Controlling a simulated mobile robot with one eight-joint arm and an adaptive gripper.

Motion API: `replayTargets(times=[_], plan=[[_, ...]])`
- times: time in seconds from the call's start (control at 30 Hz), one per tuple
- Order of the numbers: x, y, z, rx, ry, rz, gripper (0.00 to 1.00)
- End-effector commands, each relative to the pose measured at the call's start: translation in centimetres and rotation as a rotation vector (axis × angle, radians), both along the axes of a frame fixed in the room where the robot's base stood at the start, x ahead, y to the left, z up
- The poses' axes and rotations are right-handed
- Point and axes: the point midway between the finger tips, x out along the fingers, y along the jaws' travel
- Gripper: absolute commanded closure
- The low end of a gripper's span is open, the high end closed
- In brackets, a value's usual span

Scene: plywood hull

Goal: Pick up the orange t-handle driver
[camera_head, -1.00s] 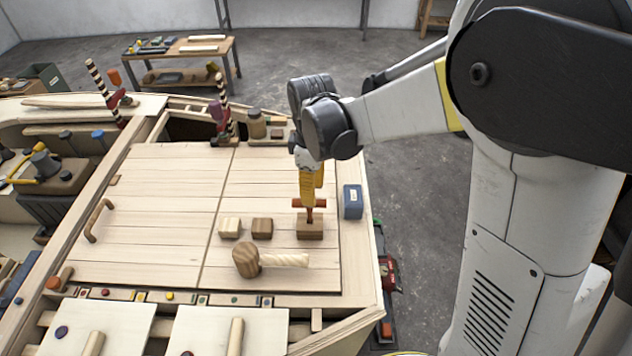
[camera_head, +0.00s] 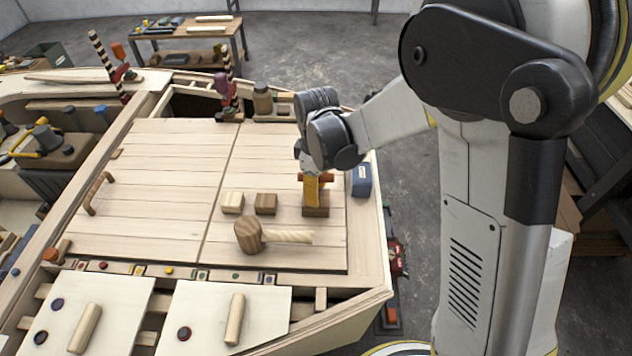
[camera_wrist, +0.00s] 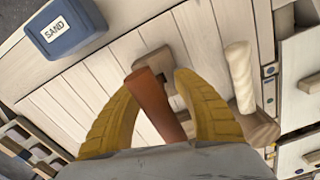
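The orange T-handle driver (camera_head: 329,178) stands upright at a small brown wooden block (camera_head: 316,211) on the planked deck, with its crossbar on top. My gripper (camera_head: 312,196) is lowered over it, and one yellow finger hides most of the shaft in the head view. In the wrist view, the orange crossbar (camera_wrist: 158,103) runs between my two yellow fingers (camera_wrist: 158,84). The fingers are spread on either side of it, with a visible gap on the right side. The driver's lower end is hidden.
A mallet (camera_head: 250,236) lies in front of the block. A blue box (camera_head: 361,180) labelled SAND in the wrist view (camera_wrist: 62,30) stands close on the right.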

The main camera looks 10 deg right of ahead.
Motion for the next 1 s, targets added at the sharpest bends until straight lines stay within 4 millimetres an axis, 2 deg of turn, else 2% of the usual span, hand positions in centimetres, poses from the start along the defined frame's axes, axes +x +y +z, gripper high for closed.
replayTargets(times=[0.03, 0.1, 0.13, 0.67, 0.87, 1.0], plan=[[0.0, 0.0, 0.0, 0.000, 0.000, 0.000, 0.75], [0.0, 0.0, 0.1, 0.000, 0.000, 0.000, 0.97], [0.0, 0.0, 0.1, 0.000, 0.000, 0.000, 1.00], [0.0, 0.0, 0.3, 0.000, 0.000, 0.000, 1.00], [0.0, 0.0, 2.4, 0.000, 0.000, 0.000, 1.00], [-0.1, -0.2, 4.9, 0.000, 0.000, -0.001, 1.00]])
